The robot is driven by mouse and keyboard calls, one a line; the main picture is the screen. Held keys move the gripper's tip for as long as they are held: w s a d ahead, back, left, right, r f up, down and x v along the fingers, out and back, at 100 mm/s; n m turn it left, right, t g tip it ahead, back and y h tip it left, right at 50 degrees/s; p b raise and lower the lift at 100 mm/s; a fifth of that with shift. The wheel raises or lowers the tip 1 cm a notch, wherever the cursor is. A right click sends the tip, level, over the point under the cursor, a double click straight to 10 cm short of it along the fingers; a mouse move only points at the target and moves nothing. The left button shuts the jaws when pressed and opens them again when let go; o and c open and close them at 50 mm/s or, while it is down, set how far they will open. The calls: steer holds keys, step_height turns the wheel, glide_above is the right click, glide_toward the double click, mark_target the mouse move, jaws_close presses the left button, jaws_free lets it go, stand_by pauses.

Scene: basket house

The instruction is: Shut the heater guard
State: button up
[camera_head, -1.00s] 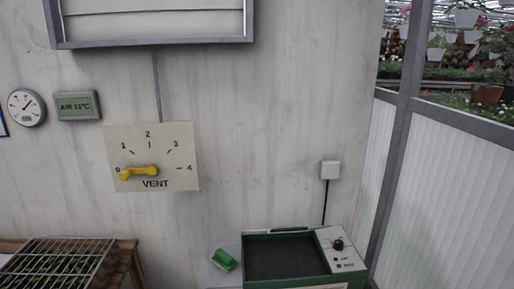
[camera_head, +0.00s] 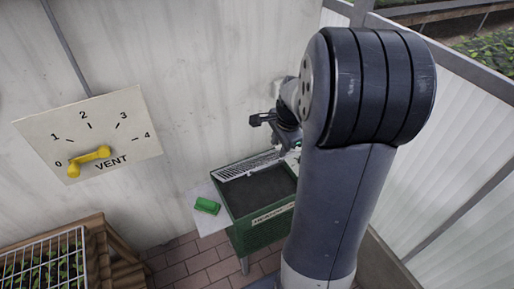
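A green box (camera_head: 267,226) with a dark top stands low beside the wall, with a partly readable label on its front. A pale slatted panel (camera_head: 247,166) lies along its back edge. It may be the heater guard, but I cannot tell for sure, nor how far it stands open. My gripper (camera_head: 272,127) is above the back right of the box, apart from the slatted panel as far as I can see. Its dark fingers are small and partly hidden by my arm, so I cannot tell whether they are open. My arm hides the box's right side.
A small green block (camera_head: 207,206) lies on a pale surface left of the box. A yellow vent lever (camera_head: 88,162) points near 0 on the wall plate (camera_head: 95,125). A wire grid (camera_head: 42,262) covers plants at lower left. Ribbed panels (camera_head: 450,140) stand at right.

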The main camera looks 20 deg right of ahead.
mark_target(273, 166)
steer(key=p+x, duration=0.1)
steer(key=x, duration=0.9)
steer(key=shift+f, duration=0.4)
jaws_close()
